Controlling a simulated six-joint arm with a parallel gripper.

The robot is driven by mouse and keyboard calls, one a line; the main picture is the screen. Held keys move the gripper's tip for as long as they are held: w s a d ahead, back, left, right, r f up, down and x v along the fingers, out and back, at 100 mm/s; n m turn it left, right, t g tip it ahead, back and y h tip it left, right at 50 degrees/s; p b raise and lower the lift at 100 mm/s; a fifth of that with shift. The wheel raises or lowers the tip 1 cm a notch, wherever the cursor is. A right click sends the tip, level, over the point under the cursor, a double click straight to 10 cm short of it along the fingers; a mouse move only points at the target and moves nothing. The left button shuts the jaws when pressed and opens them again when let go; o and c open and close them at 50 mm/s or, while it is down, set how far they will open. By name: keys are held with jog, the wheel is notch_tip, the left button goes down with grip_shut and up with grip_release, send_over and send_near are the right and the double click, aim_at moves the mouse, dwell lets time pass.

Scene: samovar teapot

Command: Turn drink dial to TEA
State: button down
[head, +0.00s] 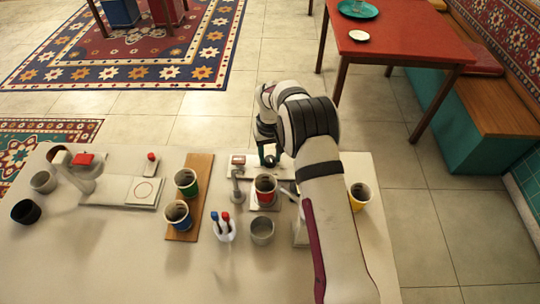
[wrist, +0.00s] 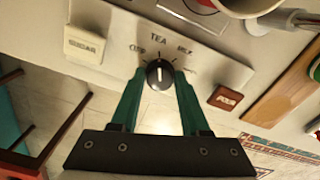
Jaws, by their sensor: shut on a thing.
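The drink dial (wrist: 159,79) is a round black knob with a white pointer line on the pale machine panel (wrist: 215,62). In the wrist view its pointer stands upright toward the TEA label (wrist: 158,38). A label to its left is hard to read; one to its right looks like MILK. My gripper (wrist: 157,72) is shut on the knob, with one green finger on each side. In the head view my gripper (head: 268,158) is at the back of the machine, and the dial is hidden there.
A cream SUGAR block (wrist: 87,44) and a red button (wrist: 225,98) flank the dial. A red cup (head: 265,185) stands at the machine. Green (head: 187,181) and blue (head: 178,214) cups stand on a wooden board (head: 202,172). A yellow cup (head: 359,195) is right of my arm.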

aim_at(270, 159)
jog(key=shift+c, duration=2)
grip_release()
jog(key=shift+r, duration=0.1)
notch_tip(270, 159, up, 16)
jog(key=shift+f, duration=0.2)
